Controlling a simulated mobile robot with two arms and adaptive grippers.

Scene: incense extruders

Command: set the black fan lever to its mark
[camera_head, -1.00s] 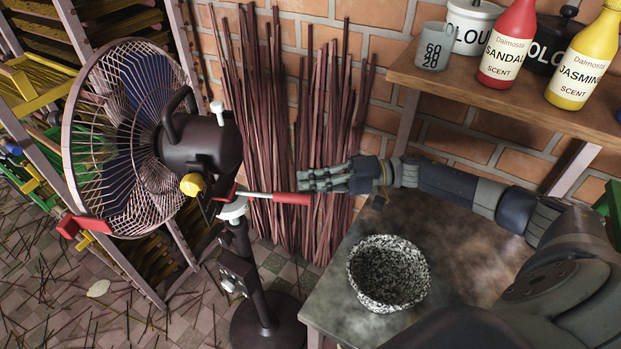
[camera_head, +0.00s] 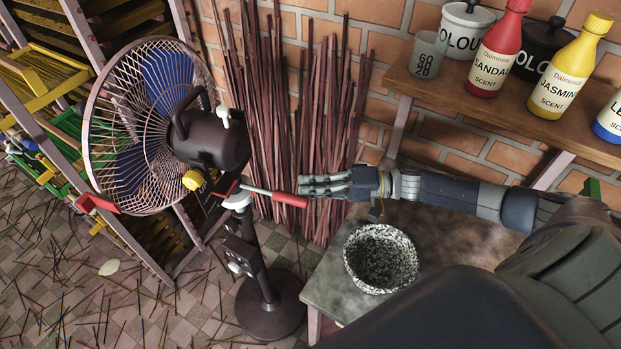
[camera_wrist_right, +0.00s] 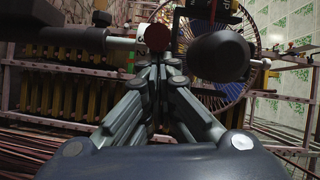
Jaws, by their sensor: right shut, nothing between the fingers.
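The fan (camera_head: 140,125) stands at the left in the head view, with a black motor housing (camera_head: 212,140) on a dark post. A black curved handle (camera_head: 182,108) is on the housing. A silver rod with a red grip (camera_head: 290,199) sticks out to the right below the housing. I cannot tell which part is the black lever, and its mark is not clear. My right gripper (camera_head: 303,187) is shut and empty just above the red grip's end; contact is unclear. In the right wrist view its fingers (camera_wrist_right: 155,65) point at a dark red round end (camera_wrist_right: 157,38), beside a black rounded part (camera_wrist_right: 219,56). My left gripper is out of view.
A speckled bowl (camera_head: 380,258) stands on a grey table (camera_head: 335,283) below my right arm. Dark incense sticks (camera_head: 290,120) lean on the brick wall behind the gripper. Bottles and pots stand on a shelf (camera_head: 440,105) at upper right. Sticks litter the tiled floor.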

